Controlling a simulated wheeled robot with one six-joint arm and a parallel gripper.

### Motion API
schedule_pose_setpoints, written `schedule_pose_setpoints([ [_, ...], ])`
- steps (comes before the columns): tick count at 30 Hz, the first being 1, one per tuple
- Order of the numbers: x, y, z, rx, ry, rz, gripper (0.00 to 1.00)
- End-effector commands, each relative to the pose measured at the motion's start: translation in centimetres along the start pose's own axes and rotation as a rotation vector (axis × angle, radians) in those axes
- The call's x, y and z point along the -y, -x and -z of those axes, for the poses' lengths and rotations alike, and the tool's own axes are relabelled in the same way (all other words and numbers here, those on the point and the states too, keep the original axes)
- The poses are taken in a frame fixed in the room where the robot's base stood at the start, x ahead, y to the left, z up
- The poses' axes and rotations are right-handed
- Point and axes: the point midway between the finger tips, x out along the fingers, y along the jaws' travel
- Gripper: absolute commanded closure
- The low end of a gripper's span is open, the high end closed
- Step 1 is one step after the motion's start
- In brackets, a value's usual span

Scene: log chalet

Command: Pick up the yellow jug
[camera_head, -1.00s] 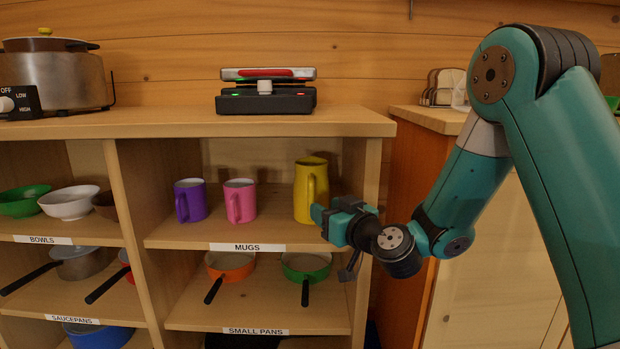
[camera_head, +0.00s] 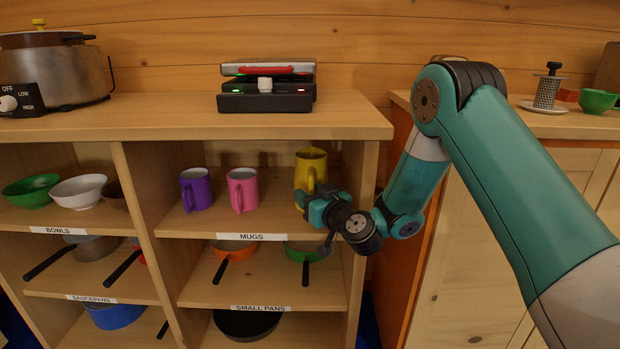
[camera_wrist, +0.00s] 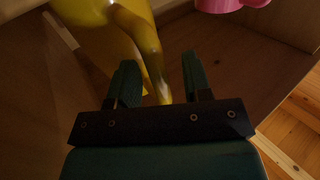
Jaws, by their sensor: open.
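The yellow jug (camera_head: 311,168) stands upright at the right end of the shelf labelled MUGS. Its lower part is hidden behind my gripper in the head view. My gripper (camera_head: 312,203) is at the front of that shelf, in front of the jug. In the wrist view the jug (camera_wrist: 88,14) is at the top left, with its handle curving down. My gripper (camera_wrist: 160,80) is open, and the lower part of the handle shows between its two fingers. I cannot tell whether a finger touches the handle.
A purple mug (camera_head: 196,188) and a pink mug (camera_head: 242,189) stand left of the jug. The cubby's right wall (camera_head: 360,200) is close to the jug. Below are an orange pan (camera_head: 233,249) and a green pan (camera_head: 304,252). A waffle-iron-like appliance (camera_head: 266,88) sits on top.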

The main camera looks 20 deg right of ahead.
Motion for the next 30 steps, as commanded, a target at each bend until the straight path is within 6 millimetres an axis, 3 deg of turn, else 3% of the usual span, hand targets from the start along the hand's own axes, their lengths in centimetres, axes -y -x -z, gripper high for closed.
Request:
schedule_pose_setpoints([
  [3, -0.01, 0.01, -0.06, 0.000, 0.000, 0.000, 0.55],
  [4, -0.01, 0.01, -0.06, 0.000, 0.000, 0.000, 0.59],
  [9, -0.01, 0.02, -0.05, 0.000, 0.000, 0.000, 0.98],
  [30, -0.04, 0.03, -0.01, -0.001, 0.001, -0.001, 1.00],
])
